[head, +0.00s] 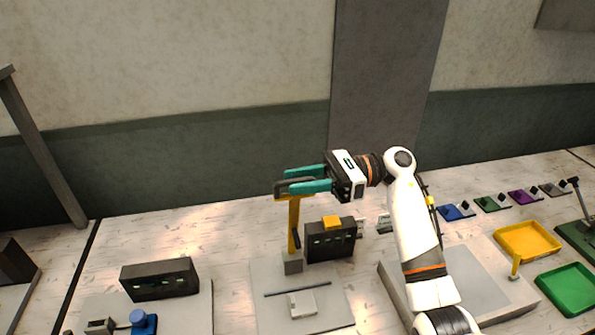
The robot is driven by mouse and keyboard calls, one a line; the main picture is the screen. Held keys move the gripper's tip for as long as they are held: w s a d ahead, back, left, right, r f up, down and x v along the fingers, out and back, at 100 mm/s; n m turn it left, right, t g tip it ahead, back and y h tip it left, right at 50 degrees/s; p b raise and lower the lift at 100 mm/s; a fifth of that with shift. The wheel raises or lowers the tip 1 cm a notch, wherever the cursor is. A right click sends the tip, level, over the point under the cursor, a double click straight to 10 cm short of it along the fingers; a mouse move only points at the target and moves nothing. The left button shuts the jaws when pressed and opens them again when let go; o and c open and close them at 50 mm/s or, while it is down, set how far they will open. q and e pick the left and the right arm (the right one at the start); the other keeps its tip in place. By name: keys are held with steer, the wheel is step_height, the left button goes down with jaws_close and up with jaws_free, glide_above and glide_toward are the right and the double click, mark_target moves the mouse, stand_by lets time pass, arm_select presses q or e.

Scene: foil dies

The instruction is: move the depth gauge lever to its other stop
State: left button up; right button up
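A tall yellow lever (294,225) rises nearly upright from a grey block on a light plate; I take it for the depth gauge lever, though no label shows. My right gripper (282,180) is at its top, with two teal fingers pointing left and a gap between them. The lower finger overlaps the lever's top end in the picture; a dark bar lies along there too. I cannot tell whether the fingers touch the lever. My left gripper is not in view.
A dark box with a yellow top (331,240) stands right of the lever. Another dark box (160,278) and a blue knob (143,321) are at left. A yellow tray (527,240) and green tray (568,289) lie at right. Several small coloured plates line the back right.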

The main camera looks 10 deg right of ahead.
steer(key=shift+s+a, duration=0.1)
steer(key=shift+a, duration=0.4)
jaws_close()
